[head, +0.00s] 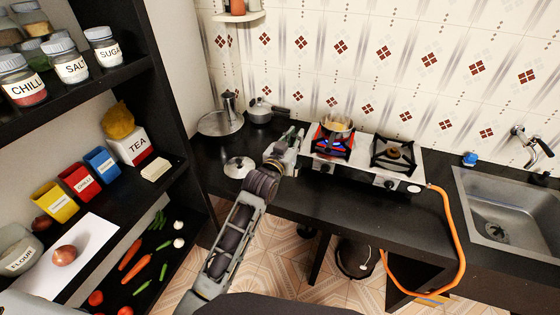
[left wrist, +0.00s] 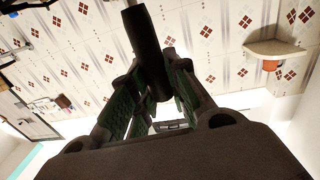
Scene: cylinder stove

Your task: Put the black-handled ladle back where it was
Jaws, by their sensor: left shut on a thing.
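My left gripper (head: 289,140) is over the counter, just left of the stove, with its arm coming up from the lower left. In the left wrist view its green-padded fingers (left wrist: 157,95) are closed around the black handle of the ladle (left wrist: 143,45). The handle sticks out past the fingers toward the top of that picture. I cannot make out the ladle's bowl in either view. The two-burner stove (head: 358,178) has a small pan (head: 338,131) with food on its lit left burner. The right burner (head: 394,153) is bare. My right gripper is out of view.
A pot lid (head: 238,167) lies on the black counter (head: 305,200) left of my gripper. A wide pan (head: 214,124), a kettle (head: 231,103) and a lidded pot (head: 260,112) stand behind. An orange hose (head: 460,230) hangs right. Shelves with jars stand left.

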